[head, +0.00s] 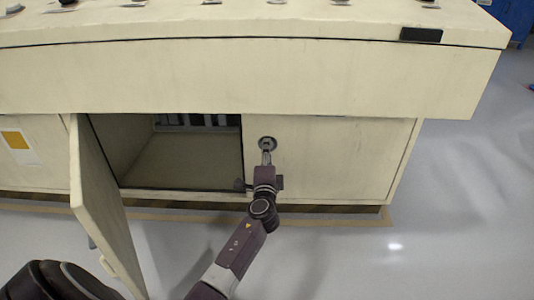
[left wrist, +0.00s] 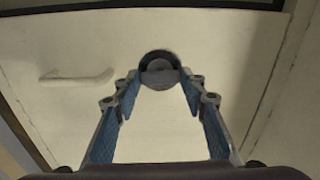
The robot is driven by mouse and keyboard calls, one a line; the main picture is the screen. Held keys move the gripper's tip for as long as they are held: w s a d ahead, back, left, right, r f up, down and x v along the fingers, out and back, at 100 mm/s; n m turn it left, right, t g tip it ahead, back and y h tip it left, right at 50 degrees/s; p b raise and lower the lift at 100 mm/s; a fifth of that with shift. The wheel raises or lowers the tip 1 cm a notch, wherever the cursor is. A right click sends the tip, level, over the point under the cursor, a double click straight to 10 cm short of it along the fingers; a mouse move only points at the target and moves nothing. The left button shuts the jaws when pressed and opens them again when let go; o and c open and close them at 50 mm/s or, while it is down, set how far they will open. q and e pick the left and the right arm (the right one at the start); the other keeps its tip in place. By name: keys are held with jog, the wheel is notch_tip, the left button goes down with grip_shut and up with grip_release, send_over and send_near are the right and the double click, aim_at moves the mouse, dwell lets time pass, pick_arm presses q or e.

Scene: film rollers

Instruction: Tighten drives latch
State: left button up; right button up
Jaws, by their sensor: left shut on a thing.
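The latch (head: 267,142) is a small round dark and grey fitting on the front of the cream cabinet's closed right door (head: 330,160). My left gripper (head: 267,156) reaches it from below and in front. In the left wrist view the latch (left wrist: 159,62) sits between the two blue-padded fingertips of my left gripper (left wrist: 158,80), which are shut on it. The fingers cover its lower sides. How far it is turned I cannot tell. My right gripper is in neither view.
The left cabinet door (head: 105,215) stands open toward me, left of the arm. Behind it is an open compartment (head: 175,165). The counter (head: 230,80) overhangs the doors. A pale handle (left wrist: 77,76) sits left of the latch in the wrist view. Floor at right is clear.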

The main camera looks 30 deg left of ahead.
pick_arm(q)
jog(key=o, duration=1.2)
jog(key=shift+c, duration=0.2)
jog(key=v, duration=1.2)
